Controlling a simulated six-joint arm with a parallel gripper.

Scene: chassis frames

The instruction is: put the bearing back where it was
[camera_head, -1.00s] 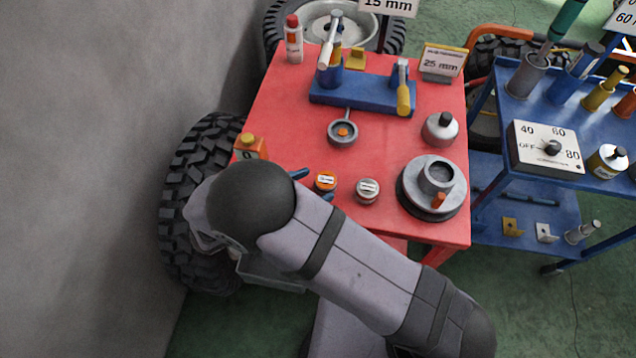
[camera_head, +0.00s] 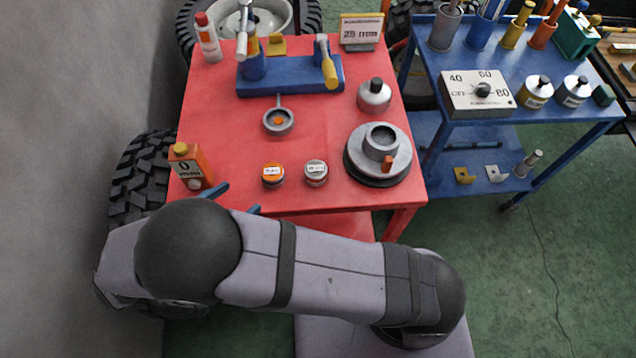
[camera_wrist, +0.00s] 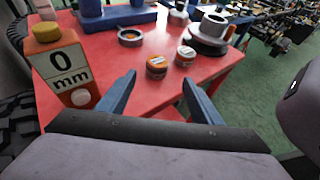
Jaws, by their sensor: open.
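No part is marked as the bearing, and I cannot tell for sure which it is. A grey ring-shaped part (camera_head: 380,140) sits on a round dark-based stand at the right of the red table (camera_head: 330,195). A small round grey dish (camera_head: 278,122) with a handle and an orange centre lies mid-table. My gripper (camera_head: 240,197) is at the table's front left edge, fingers apart and empty. In the wrist view my gripper (camera_wrist: 158,79) has both blue fingers spread, with nothing between them. An orange-lidded tin (camera_head: 273,174) and a grey-lidded tin (camera_head: 316,172) stand beyond the fingers.
An orange "0 mm" block (camera_head: 189,166) stands close left of my gripper. A blue fixture (camera_head: 290,76), a white bottle (camera_head: 208,38), a grey flask (camera_head: 374,95) and a "25 mm" sign (camera_head: 361,30) stand farther back. A blue cart (camera_head: 520,125) is at right.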

